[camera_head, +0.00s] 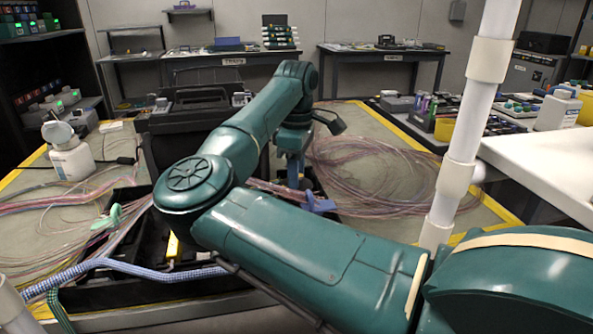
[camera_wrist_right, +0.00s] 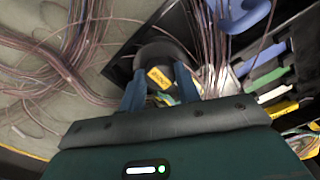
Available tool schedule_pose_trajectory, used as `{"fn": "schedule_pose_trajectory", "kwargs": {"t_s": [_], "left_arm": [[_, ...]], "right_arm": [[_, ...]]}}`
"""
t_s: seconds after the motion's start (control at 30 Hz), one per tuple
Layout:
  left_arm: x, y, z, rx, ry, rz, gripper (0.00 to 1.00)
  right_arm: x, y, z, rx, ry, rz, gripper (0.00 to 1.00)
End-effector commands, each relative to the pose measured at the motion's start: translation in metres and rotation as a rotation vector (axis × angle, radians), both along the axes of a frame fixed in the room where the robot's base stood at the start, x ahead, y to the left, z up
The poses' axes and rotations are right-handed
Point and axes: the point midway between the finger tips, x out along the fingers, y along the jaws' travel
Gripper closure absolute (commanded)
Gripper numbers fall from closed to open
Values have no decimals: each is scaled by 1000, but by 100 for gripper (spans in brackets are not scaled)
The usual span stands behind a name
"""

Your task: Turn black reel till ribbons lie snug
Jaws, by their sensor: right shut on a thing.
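The black reel (camera_wrist_right: 163,56) with a yellow label shows in the wrist view, between the two blue fingers of my right gripper (camera_wrist_right: 161,92). The fingers are shut on it. In the head view my right gripper (camera_head: 294,176) points down behind my own arm, and the reel is hidden there. Thin pink and purple ribbons (camera_wrist_right: 207,45) run beside the reel in the wrist view; I cannot tell how snugly they lie. A wide loose coil of ribbons (camera_head: 375,172) lies to the right in the head view. My left gripper is not in view.
A black open tray (camera_head: 120,290) lies beneath my arm, with a blue braided cable (camera_head: 110,264) across it. A blue clip (camera_head: 319,204) and a green clip (camera_head: 108,217) sit by the ribbons. A white bottle (camera_head: 70,158) stands left; a white post (camera_head: 466,120) rises right.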

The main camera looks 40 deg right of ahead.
Motion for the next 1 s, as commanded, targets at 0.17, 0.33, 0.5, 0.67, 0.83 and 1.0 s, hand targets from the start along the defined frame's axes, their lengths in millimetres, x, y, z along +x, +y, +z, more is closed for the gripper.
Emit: {"fn": "schedule_pose_trajectory", "kwargs": {"t_s": [0.17,0.33,0.5,0.67,0.83,1.0], "left_arm": [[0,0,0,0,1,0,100],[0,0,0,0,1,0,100],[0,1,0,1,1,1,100],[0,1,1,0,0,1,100],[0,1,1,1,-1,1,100],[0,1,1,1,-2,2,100]], "right_arm": [[0,0,0,-2,1,-43,91],[0,-1,0,-2,1,-58,91],[0,-1,0,-2,1,-59,91],[0,-1,0,-2,1,-58,91],[0,0,0,-1,0,-57,54],[0,0,0,-1,1,-57,46]]}}
